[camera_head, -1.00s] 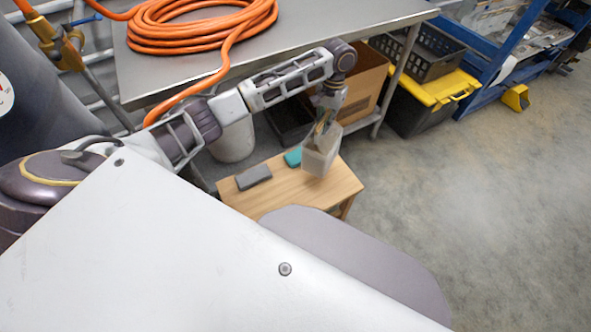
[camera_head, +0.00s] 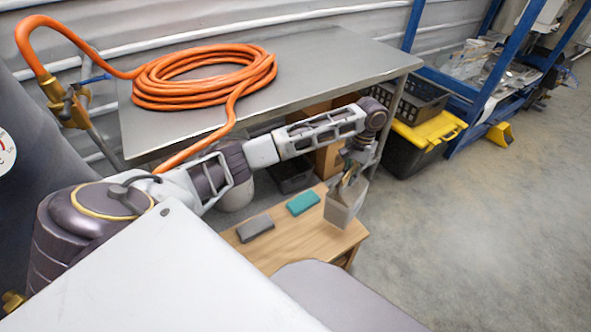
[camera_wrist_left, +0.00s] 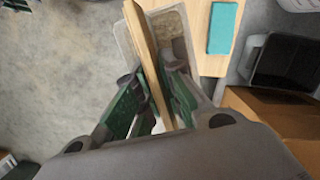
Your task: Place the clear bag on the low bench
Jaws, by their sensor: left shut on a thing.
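The clear bag (camera_head: 342,212) is a pale, see-through, box-shaped bag. My left gripper (camera_head: 349,180) is shut on its top edge, and the bag hangs below it, slightly tilted. In the left wrist view the green-padded fingers (camera_wrist_left: 155,98) close on a tan strip at the bag's top, with the bag (camera_wrist_left: 178,35) beyond. The low bench (camera_head: 300,245) is light wood. The bag overlaps its right end in the head view; I cannot tell whether they touch. The bench also shows in the left wrist view (camera_wrist_left: 212,62). My right gripper is not in view.
A grey block (camera_head: 255,228) and a teal block (camera_head: 303,203) lie on the bench. A steel table (camera_head: 310,65) with an orange hose (camera_head: 200,75) stands behind. A yellow-lidded black bin (camera_head: 425,140) is at right. The floor right of the bench is clear.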

